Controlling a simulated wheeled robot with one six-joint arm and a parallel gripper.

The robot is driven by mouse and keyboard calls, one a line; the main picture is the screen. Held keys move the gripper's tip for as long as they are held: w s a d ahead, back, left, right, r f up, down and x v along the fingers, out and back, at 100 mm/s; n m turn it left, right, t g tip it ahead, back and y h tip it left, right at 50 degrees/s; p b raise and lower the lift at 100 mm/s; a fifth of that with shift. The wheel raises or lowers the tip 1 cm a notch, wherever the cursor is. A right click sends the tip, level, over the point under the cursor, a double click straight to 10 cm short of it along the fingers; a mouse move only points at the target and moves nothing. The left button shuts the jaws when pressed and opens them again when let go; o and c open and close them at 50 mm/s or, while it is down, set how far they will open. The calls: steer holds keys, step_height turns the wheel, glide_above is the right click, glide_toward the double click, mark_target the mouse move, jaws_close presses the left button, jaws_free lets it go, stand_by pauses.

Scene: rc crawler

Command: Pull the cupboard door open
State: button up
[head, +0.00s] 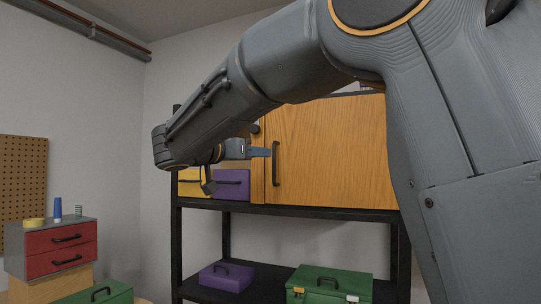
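The cupboard's wooden door (335,150) is on the upper shelf in the head view and looks shut. Its black upright handle (276,178) is near the door's left edge. My gripper (264,152) reaches in from the left, level with the upper part of the handle. A grey finger shows with its tip close to the handle. I cannot tell whether it touches it. The other finger is not clearly seen, so the opening between them is hidden. My arm covers the cupboard's upper left part and its right side.
A black shelf rack (300,209) carries the cupboard. Beside it on the same shelf are a yellow box (190,187) and a purple box (232,184). Below are a purple case (227,277) and a green toolbox (328,284). A red drawer unit (60,250) stands at left.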

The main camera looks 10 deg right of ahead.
steer(key=p+x, duration=0.3)
steer(key=x, duration=0.4)
steer(key=shift+c, duration=0.3)
jaws_close()
